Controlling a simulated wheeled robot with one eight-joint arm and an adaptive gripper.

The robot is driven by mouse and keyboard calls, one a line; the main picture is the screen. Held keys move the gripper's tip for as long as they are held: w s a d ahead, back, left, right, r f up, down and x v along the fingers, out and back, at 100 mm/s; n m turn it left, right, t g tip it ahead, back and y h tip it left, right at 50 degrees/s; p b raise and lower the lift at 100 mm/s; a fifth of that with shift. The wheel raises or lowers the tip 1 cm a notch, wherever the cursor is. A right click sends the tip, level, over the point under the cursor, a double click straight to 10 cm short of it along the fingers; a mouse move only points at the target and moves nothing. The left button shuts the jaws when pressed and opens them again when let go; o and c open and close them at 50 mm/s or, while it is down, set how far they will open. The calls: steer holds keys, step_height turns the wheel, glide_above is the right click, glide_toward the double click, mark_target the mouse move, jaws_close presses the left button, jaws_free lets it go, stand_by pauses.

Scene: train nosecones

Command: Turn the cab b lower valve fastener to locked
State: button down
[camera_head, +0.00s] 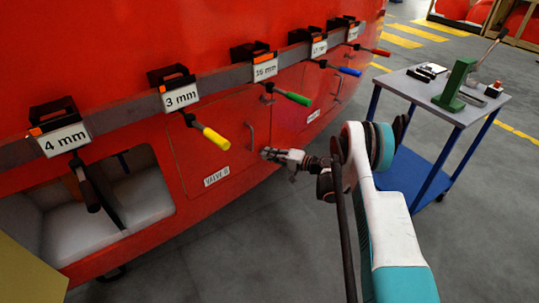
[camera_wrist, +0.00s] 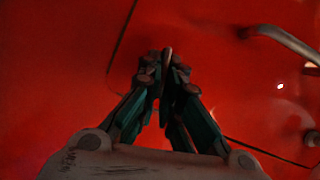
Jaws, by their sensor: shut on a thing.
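The red hatch labelled VALVE B (camera_head: 216,177) is closed on the red train side. My gripper (camera_head: 268,154) is at the hatch's lower right edge, below its grey bar handle (camera_head: 249,136). In the wrist view my gripper (camera_wrist: 166,66) points at the red surface, its fingertips nearly together. It is shut on a thin, small fastener (camera_wrist: 167,53), mostly hidden between the tips. I cannot tell which way the fastener is turned. The bar handle also shows at the upper right of the wrist view (camera_wrist: 285,41).
Hex tools with yellow (camera_head: 212,137), green (camera_head: 293,98), blue (camera_head: 346,71) and red (camera_head: 377,51) grips hang under size signs along the rail. An open bay (camera_head: 139,190) is at left. A trolley (camera_head: 455,105) stands at right; grey floor lies between.

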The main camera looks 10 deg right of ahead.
steer(key=shift+d+f+m+t+y, duration=0.1)
steer(key=shift+m+t+y, duration=0.3)
steer(key=shift+m, duration=0.7)
steer(key=c, duration=1.8)
jaws_free()
steer(key=v, duration=1.2)
